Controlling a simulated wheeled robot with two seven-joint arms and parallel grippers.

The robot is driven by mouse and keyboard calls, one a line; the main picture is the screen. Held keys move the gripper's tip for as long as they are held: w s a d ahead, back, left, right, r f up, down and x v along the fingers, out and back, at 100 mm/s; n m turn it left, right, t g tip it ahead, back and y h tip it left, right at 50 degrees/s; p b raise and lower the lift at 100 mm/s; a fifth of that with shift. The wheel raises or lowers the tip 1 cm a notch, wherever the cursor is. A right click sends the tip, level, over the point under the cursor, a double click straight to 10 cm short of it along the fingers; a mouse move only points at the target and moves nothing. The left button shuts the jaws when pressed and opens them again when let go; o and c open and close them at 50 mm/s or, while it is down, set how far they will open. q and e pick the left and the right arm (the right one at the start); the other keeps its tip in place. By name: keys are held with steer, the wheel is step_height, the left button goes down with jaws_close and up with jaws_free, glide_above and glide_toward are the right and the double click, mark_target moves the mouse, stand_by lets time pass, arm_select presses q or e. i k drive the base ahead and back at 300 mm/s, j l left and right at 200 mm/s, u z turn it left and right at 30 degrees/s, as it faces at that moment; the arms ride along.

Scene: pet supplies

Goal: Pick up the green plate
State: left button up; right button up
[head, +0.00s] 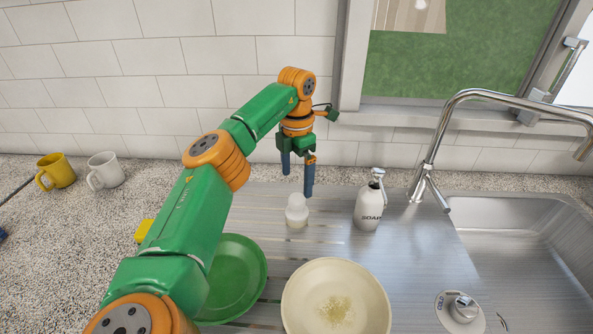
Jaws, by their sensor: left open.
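The green plate (236,281) lies on the metal drainboard (400,268) in the head view, with its left part hidden behind my left arm. My left gripper (297,185) points down above the back of the drainboard, its two fingers apart and nothing between them. It is beyond the green plate, up and to the right of it in the picture, and not touching it. My right gripper does not show.
A cream plate (336,281) with crumbs lies right of the green plate. A small white bottle (297,211) stands below my left gripper. A soap dispenser (369,203), faucet (432,155) and sink (525,250) are right. Yellow (57,172) and white (105,170) mugs stand left. A yellow item (143,231) is partly hidden.

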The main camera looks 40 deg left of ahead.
mark_target(236, 277)
steer(key=k+l, duration=0.55)
steer(key=l, duration=0.15)
steer(key=k+l, duration=0.6)
steer(key=l, duration=0.15)
